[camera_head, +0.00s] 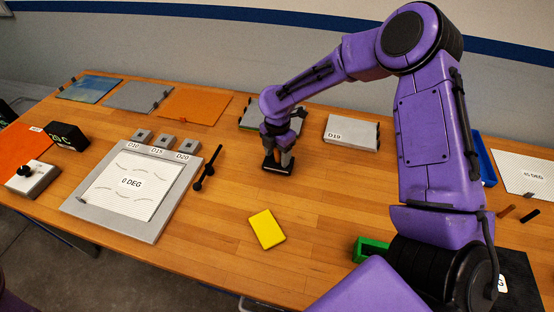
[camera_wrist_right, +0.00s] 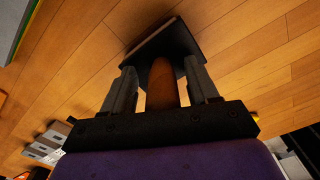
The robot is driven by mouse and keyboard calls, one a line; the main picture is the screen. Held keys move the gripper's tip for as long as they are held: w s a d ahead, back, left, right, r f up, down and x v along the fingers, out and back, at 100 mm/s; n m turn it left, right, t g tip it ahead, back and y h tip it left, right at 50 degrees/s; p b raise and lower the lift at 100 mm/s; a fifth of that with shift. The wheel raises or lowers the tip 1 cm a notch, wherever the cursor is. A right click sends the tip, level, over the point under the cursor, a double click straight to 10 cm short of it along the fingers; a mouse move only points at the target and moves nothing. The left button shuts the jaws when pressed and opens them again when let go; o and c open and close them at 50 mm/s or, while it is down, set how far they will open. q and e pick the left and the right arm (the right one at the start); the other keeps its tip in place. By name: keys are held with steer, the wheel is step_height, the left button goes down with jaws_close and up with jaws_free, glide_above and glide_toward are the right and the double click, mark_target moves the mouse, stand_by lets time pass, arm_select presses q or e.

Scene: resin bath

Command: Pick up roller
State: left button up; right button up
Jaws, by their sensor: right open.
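A brown-handled tool with a flat black head (camera_head: 278,167) stands on the wooden table below my right gripper (camera_head: 278,155). In the right wrist view, its rounded brown handle (camera_wrist_right: 162,88) lies between the two fingers of my right gripper (camera_wrist_right: 163,92), with a gap on each side. The right gripper is open around the handle. I cannot tell for sure whether this tool is the roller. A black rod with round knobs (camera_head: 207,168) lies to its left, beside the 0 DEG board. My left gripper is not in view.
A yellow block (camera_head: 267,229) lies in front of the tool. The grey 0 DEG board (camera_head: 90,207) is on the left, and a grey D19 plate (camera_head: 352,132) is behind on the right. Bare table surrounds the tool.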

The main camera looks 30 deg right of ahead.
steer(key=shift+s+r, duration=0.1)
steer(key=shift+s, duration=0.05)
steer(key=c, duration=0.4)
steer(key=shift+d, duration=0.1)
jaws_close()
